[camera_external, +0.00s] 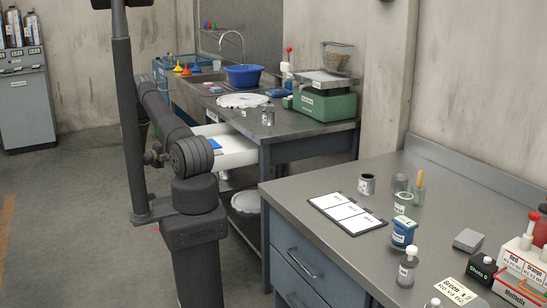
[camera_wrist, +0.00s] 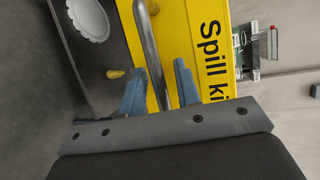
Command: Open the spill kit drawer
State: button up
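The spill kit drawer shows in the wrist view as a yellow front (camera_wrist: 203,15) with black "Spill ki" lettering, partly cut off. A steel bar handle (camera_wrist: 151,45) runs along it. My gripper (camera_wrist: 160,75) has one blue-grey finger on each side of the handle. A gap shows between the bar and the right finger; I cannot tell whether the left finger touches it. In the external view, a white drawer body (camera_external: 237,148) with a blue item inside sticks out from under the sink bench. Its front and my gripper are hidden behind my arm.
The sink bench (camera_external: 310,128) carries a green scale (camera_external: 325,103) and a blue basin (camera_external: 243,76). A round white lid (camera_external: 247,202) lies on a low shelf. The nearer grey counter (camera_external: 300,200) holds jars and bottles. Open floor lies to the left.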

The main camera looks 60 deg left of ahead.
jog(key=shift+s, duration=0.1)
jog(key=v, duration=1.7)
jog(key=shift+d, duration=0.1)
jog(key=x, duration=1.7)
jog(key=v, duration=1.7)
jog(key=shift+x, duration=8.75)
